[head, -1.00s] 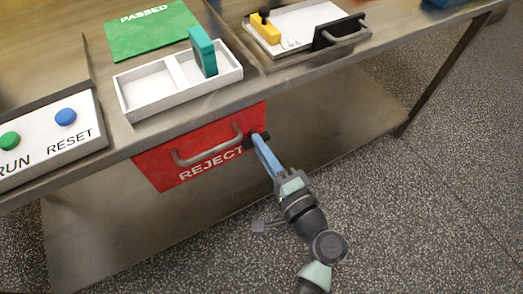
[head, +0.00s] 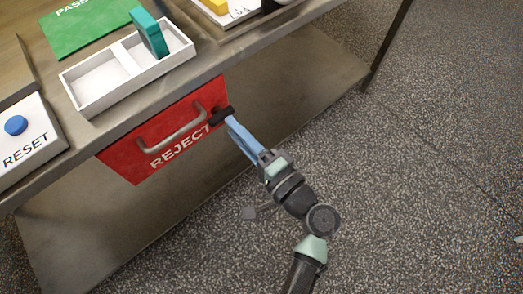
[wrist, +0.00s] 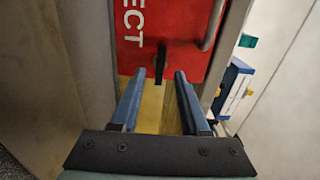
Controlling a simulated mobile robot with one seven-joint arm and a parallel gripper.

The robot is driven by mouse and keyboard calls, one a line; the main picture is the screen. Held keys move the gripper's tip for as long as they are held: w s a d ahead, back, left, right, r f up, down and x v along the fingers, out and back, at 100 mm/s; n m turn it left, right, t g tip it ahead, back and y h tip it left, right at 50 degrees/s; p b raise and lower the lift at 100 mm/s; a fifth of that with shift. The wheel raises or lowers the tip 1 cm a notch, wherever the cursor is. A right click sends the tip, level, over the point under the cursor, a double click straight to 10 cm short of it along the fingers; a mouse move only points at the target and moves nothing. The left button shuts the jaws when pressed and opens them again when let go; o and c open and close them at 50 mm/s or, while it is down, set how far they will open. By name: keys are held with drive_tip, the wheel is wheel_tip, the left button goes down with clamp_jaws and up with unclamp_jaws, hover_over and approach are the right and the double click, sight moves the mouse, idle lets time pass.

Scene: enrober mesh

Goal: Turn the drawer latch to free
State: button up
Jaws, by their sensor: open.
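The red drawer front (head: 125,158), marked REJECT, hangs under the table and appears closed, with a grey bar handle (head: 172,133). The black latch (head: 222,116) sits at the drawer's right edge. In the wrist view the latch (wrist: 160,58) stands out from the red face, ahead of and between my finger tips. My gripper (head: 230,122) has blue fingers, apart and empty, pointing at the latch. In the wrist view my gripper (wrist: 158,76) is open with the latch near its tips. Contact cannot be told.
Above the drawer, a white two-part tray (head: 125,70) holds a teal block (head: 149,34) on the table (head: 200,68). A green mat (head: 88,25) and a panel with a blue RESET button (head: 16,125) lie to the left. The floor at right is clear.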

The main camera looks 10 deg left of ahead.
drive_tip(key=v, duration=0.9)
drive_tip(key=shift+s+d, duration=0.3)
